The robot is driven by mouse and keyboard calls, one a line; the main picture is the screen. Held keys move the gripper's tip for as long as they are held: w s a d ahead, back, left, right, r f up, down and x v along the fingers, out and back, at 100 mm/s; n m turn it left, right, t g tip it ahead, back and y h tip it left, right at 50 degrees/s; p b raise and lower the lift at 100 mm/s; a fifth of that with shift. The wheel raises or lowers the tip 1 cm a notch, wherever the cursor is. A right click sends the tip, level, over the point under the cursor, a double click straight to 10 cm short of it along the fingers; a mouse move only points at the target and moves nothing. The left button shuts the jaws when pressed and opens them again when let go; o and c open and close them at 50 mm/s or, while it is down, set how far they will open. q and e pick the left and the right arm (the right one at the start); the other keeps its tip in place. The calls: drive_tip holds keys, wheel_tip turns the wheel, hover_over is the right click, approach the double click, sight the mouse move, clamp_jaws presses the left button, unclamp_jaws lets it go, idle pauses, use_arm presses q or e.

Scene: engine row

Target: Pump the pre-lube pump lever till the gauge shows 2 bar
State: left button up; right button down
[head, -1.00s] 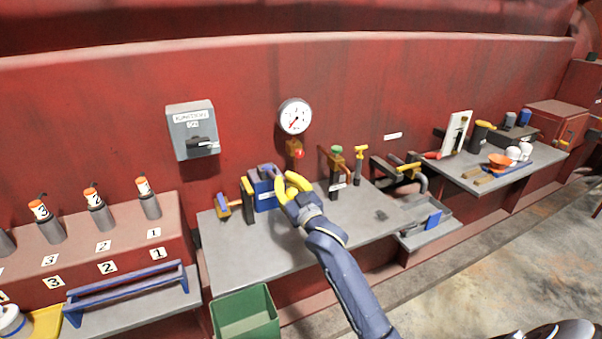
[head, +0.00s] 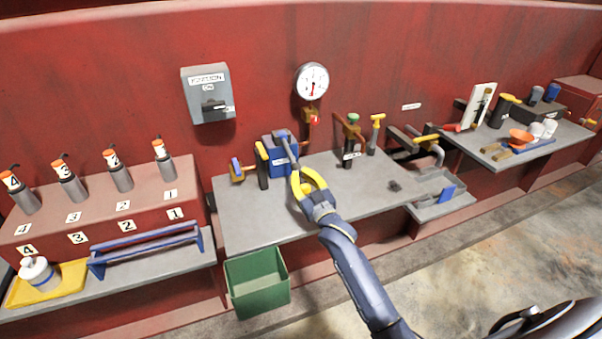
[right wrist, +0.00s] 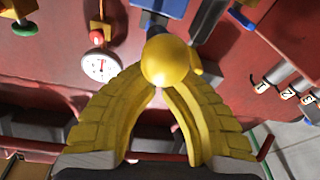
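The pre-lube pump is a blue box (head: 280,158) on the grey bench, with a grey lever (head: 289,149) slanting down toward the front. My right gripper (head: 300,171) has its yellow fingers at the lever's outer end. In the right wrist view the lever's round yellow knob (right wrist: 168,62) sits at the fingertips, which close in on it and are partly hidden by it. The round white gauge (head: 312,81) hangs on the red wall above the pump; its red needle points about straight down. The figures are too small to read. My left gripper is not in view.
On the grey bench (head: 350,195), a black post with a yellow top (head: 262,167) stands close left of the pump; valves with green (head: 353,118) and yellow handles stand to the right. A green bin (head: 257,282) is below the front edge. The bench's right front is mostly clear.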

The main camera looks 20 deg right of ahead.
drive_tip(key=shift+f, duration=0.55)
drive_tip(key=shift+r, duration=0.1)
wheel_tip(320, 180, up, 4)
drive_tip(key=s+a+r, duration=0.1)
drive_tip(key=s+f, duration=0.6)
drive_tip(key=s, duration=0.2)
drive_tip(key=shift+d, duration=0.4)
drive_tip(key=shift+s, duration=0.1)
drive_tip(key=shift+f, duration=0.1)
idle(0.9)
